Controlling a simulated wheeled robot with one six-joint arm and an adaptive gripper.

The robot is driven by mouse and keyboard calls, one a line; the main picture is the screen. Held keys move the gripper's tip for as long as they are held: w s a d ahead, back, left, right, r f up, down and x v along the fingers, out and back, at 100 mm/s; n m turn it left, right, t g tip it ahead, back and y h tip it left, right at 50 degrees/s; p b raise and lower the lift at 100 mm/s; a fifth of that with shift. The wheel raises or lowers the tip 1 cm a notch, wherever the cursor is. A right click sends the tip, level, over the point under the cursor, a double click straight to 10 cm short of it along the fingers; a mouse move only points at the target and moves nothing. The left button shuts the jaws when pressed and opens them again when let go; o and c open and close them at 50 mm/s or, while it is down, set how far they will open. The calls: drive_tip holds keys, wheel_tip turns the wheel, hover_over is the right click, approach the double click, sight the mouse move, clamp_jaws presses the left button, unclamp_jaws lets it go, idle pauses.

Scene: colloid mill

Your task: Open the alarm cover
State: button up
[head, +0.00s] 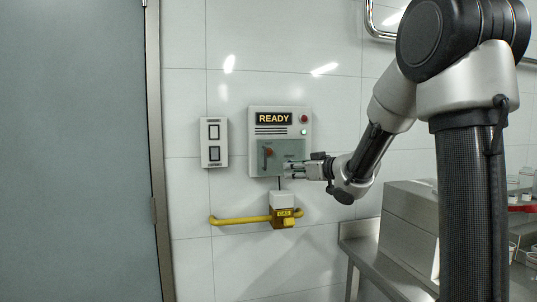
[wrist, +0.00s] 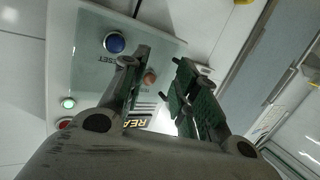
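The alarm panel (head: 301,148) hangs on the tiled wall with a lit READY display. Its greenish see-through cover (head: 293,149) looks closed over the lower part, with a dark upright handle (head: 265,158) at its left side. My gripper (head: 287,170) is at the cover's lower right in the head view. In the wrist view my gripper (wrist: 158,72) is open, fingers apart, in front of the panel. I cannot tell whether a finger touches the cover or handle.
A switch box (head: 214,142) is left of the panel. A yellow pipe with a gas valve (head: 284,217) runs just below it. A grey door (head: 75,150) stands at far left, and a steel bench (head: 385,265) at lower right.

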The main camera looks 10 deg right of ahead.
sight(268, 155)
drive_tip(key=w+a+r+y, duration=0.1)
drive_tip(key=w+a, duration=0.1)
drive_tip(key=w+a+r+y, duration=0.1)
drive_tip(key=a, duration=0.2)
drive_tip(key=w+a+r+y, duration=0.1)
drive_tip(key=w+a+r, duration=0.1)
drive_tip(key=shift+w+a+r+n+t, duration=0.1)
drive_tip(key=shift+w+a+n+t, duration=0.15)
drive_tip(key=shift+w+n+t, duration=0.1)
drive_tip(key=shift+c, duration=0.3)
clamp_jaws()
